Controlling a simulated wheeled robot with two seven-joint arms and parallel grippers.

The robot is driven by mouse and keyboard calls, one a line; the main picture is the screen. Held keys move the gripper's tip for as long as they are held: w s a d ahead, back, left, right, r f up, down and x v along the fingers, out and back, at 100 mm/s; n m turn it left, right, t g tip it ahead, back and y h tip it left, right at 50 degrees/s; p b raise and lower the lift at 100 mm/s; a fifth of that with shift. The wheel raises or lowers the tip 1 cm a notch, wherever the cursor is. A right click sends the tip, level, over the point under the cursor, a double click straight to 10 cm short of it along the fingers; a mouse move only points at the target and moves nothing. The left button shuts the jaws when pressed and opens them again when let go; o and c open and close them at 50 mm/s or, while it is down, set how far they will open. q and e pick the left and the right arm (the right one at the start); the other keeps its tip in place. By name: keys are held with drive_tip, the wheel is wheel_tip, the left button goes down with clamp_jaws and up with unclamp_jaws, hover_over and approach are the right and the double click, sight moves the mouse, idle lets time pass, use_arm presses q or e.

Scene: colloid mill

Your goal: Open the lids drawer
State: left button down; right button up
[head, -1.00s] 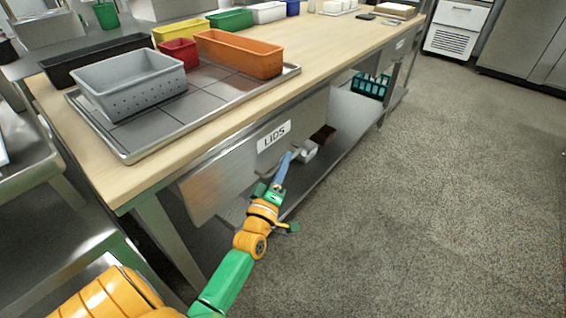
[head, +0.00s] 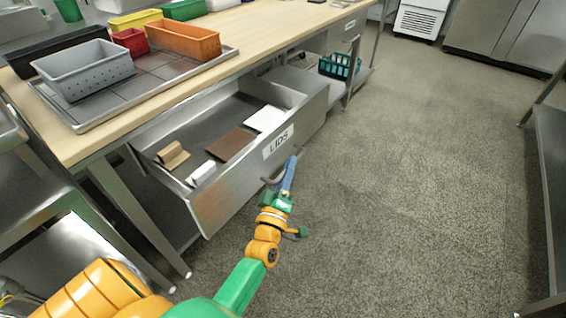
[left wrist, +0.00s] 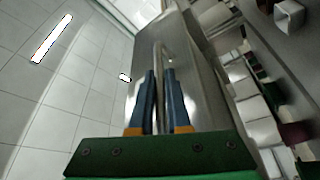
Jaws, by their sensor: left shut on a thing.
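The lids drawer (head: 237,192) is pulled out from under the wooden table, with a white LIDS label (head: 278,142) on its metal front. Inside lie a white flat piece (head: 265,119), a brown flat piece (head: 231,144), a small white block (head: 201,174) and a tan piece (head: 172,156). My left gripper (head: 291,170) is at the drawer front, shut on the bar handle (head: 270,180). In the left wrist view, the blue fingers (left wrist: 160,100) sit on both sides of the handle bar (left wrist: 158,55). My right gripper is not in view.
On the wooden table (head: 275,38) stands a metal tray (head: 95,118) with a grey perforated bin (head: 85,71), and an orange bin (head: 183,40). A teal basket (head: 338,66) sits on the shelf below. The floor right of the drawer is clear.

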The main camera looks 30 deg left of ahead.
use_arm(q)
drive_tip(key=shift+d, duration=0.65)
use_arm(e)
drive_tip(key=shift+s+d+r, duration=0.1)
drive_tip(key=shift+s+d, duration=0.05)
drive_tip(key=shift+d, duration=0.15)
use_arm(q)
drive_tip(key=c, duration=0.9)
unclamp_jaws()
drive_tip(key=v, duration=0.7)
drive_tip(key=shift+p, duration=0.3)
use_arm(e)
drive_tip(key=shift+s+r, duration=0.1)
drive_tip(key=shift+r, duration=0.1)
